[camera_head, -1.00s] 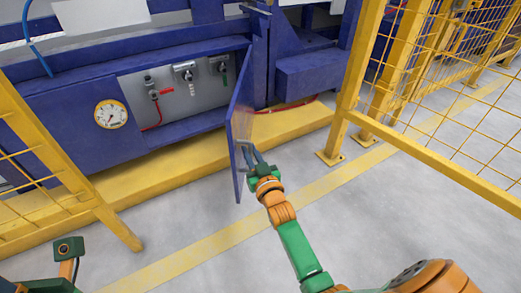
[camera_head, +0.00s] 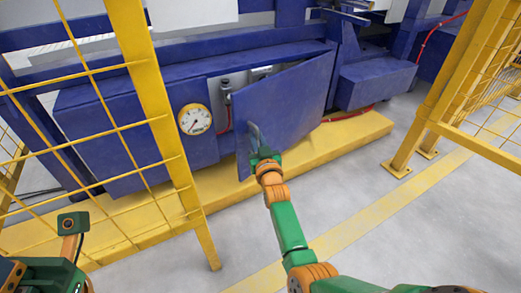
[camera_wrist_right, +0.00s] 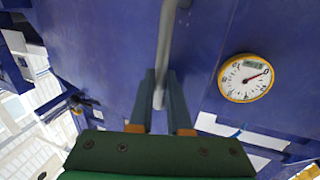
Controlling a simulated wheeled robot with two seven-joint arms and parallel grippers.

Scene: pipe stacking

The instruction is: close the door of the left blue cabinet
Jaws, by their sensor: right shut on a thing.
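The blue cabinet door (camera_head: 292,100) stands partly open in the head view, hinged on its right side and covering much of the grey valve panel. My right gripper (camera_head: 256,148) is at the door's free left edge, shut on the door handle. In the right wrist view the fingers (camera_wrist_right: 161,100) sit on both sides of the grey bar handle (camera_wrist_right: 166,45), with the blue door face (camera_wrist_right: 100,50) behind. My left arm shows at the lower left of the head view, but its fingertips cannot be made out.
A round gauge (camera_head: 195,119) is on the cabinet front left of the door. A yellow mesh fence (camera_head: 150,100) stands at the left and another (camera_head: 480,80) at the right. A yellow plinth (camera_head: 340,140) runs below the cabinet. Grey floor in front is free.

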